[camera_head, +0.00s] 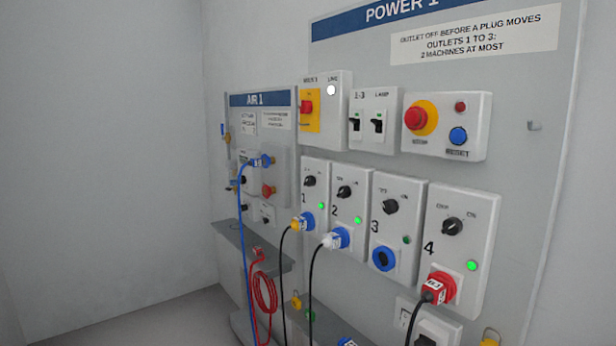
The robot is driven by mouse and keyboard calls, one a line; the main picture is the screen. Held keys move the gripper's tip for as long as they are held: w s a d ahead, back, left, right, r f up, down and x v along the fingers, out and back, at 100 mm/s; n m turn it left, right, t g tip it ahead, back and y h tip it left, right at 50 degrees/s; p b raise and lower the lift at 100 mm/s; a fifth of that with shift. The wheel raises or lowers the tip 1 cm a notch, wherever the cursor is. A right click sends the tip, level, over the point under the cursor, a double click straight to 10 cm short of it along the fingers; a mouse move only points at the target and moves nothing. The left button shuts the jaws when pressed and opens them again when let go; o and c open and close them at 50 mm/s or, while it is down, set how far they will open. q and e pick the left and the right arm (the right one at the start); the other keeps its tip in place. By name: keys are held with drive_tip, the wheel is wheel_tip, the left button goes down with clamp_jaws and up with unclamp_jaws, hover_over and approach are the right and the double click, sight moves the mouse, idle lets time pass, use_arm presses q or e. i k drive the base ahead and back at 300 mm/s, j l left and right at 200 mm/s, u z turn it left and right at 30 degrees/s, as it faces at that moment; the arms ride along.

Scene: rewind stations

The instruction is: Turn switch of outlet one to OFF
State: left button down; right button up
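Outlet one (314,200) is a light grey box marked 1 on the POWER 1 panel, leftmost in a row of numbered outlets. Its black rotary switch (310,181) is near the top of the box; its exact pointing is too small to read. A small green lamp (321,206) on the box is lit. A yellow plug (299,224) with a black cable sits in the blue socket (308,220) below. Neither of my grippers is in view.
Outlet two (344,205) has a white plug, outlet three (394,227) an empty blue socket, and outlet four (457,245) a red plug. The AIR 1 panel (262,100) stands to the left with blue and red hoses. A grey shelf (226,228) juts out below it.

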sight(310, 181)
drive_tip(key=i+j+z, duration=0.2)
drive_tip(key=i+j, duration=0.15)
drive_tip(key=j, duration=0.3)
drive_tip(key=i+j+z, duration=0.2)
drive_tip(key=i+j, duration=0.15)
drive_tip(key=j, duration=0.3)
drive_tip(key=i+j+z, duration=0.1)
drive_tip(key=j, duration=0.3)
drive_tip(key=i+j+z, duration=0.1)
drive_tip(key=j, duration=0.25)
drive_tip(key=i+j+z, duration=0.1)
drive_tip(key=j, duration=0.3)
drive_tip(key=i+j+z, duration=0.1)
drive_tip(key=j, duration=0.3)
drive_tip(key=i, duration=0.1)
